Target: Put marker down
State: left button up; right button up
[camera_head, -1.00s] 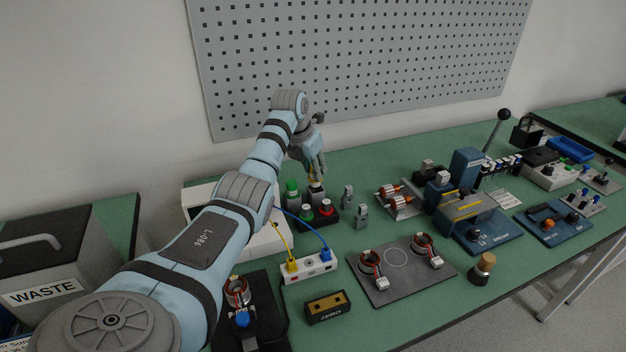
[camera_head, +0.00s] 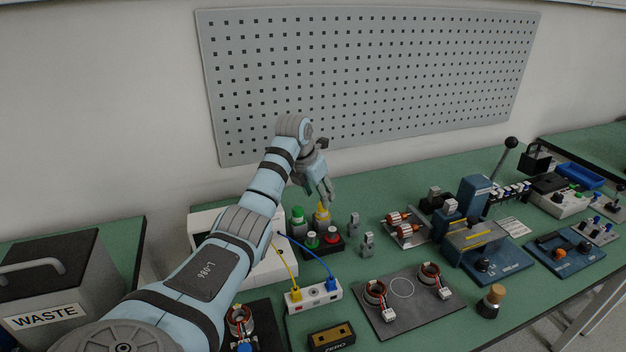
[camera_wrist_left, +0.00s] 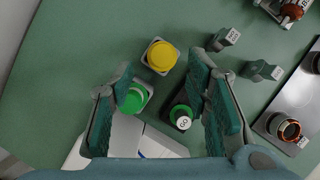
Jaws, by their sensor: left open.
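A yellow-capped piece (camera_head: 322,212), which seems to be the marker, stands upright on the green bench in a square grey base. In the left wrist view the yellow cap (camera_wrist_left: 162,55) lies ahead, between the line of the two fingers. A similar green-capped piece (camera_head: 297,215) stands just left of it; in the wrist view this green cap (camera_wrist_left: 134,98) is by the left finger. My left gripper (camera_head: 326,196) is open and empty, just above the yellow cap; it also shows in the wrist view (camera_wrist_left: 162,68). My right gripper is not in view.
A dark button box (camera_head: 324,243) with green and red buttons stands close in front. Two small grey tagged pieces (camera_head: 353,223) stand to the right. A white socket strip (camera_head: 314,297) with yellow and blue cables lies nearer. Open bench lies behind the yellow piece.

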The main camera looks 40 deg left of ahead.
pick_arm(q)
jog(key=v, duration=0.7)
jog(key=shift+s+r+p, duration=0.2)
jog(key=shift+r+p, duration=0.15)
jog(key=shift+p, duration=0.05)
jog(key=shift+f, duration=0.1)
